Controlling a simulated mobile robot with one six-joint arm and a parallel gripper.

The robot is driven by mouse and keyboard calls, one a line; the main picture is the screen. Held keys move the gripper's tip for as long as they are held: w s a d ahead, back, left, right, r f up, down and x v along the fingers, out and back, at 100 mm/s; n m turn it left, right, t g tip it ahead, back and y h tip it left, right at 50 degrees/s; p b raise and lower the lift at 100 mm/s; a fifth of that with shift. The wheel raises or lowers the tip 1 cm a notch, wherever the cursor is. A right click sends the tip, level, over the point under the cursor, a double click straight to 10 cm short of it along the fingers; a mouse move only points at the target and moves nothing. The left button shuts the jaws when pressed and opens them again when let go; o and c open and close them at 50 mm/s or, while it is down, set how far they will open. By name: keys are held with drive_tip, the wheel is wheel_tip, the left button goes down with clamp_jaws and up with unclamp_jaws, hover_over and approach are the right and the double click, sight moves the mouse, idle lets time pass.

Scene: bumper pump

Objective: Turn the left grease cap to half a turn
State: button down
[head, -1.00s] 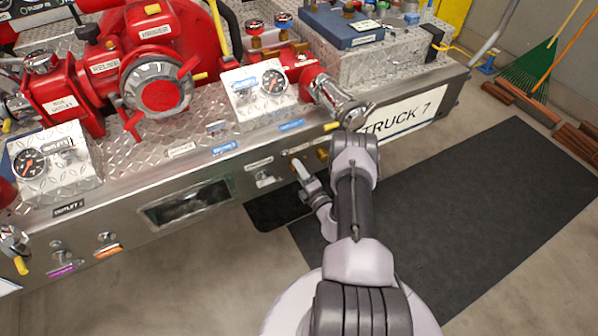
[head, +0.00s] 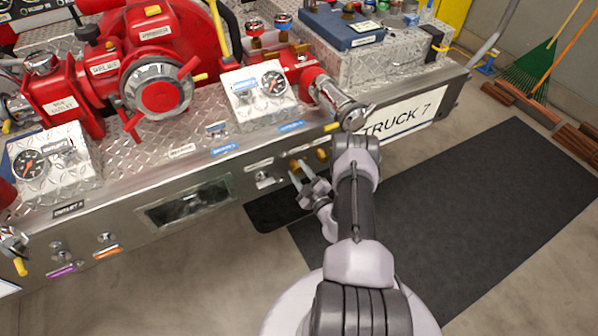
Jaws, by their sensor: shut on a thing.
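Two brass grease caps sit side by side on the front face of the metal bumper. The left grease cap (head: 294,165) is partly hidden by my gripper's fingers. The right grease cap (head: 322,155) is bare, close beside my arm. My gripper (head: 299,174) reaches up to the bumper face from below and is shut on the left cap. Its fingers are tilted, one to the left and one to the right. The cap's exact turn angle is too small to read.
The bumper's deck carries a red pump (head: 155,75) and a gauge box (head: 262,95). A chrome outlet (head: 340,103) juts out above the right cap. A small lever plate (head: 264,180) is just left of the caps. A dark mat (head: 470,210) covers the floor at right.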

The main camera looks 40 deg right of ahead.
drive_tip(key=m, duration=0.5)
drive_tip(key=shift+m, duration=2.5)
drive_tip(key=c, duration=0.9)
unclamp_jaws()
drive_tip(key=p+v, duration=0.5)
drive_tip(key=v, duration=1.2)
drive_tip(key=shift+s+f, duration=0.15)
drive_tip(key=shift+s, duration=0.05)
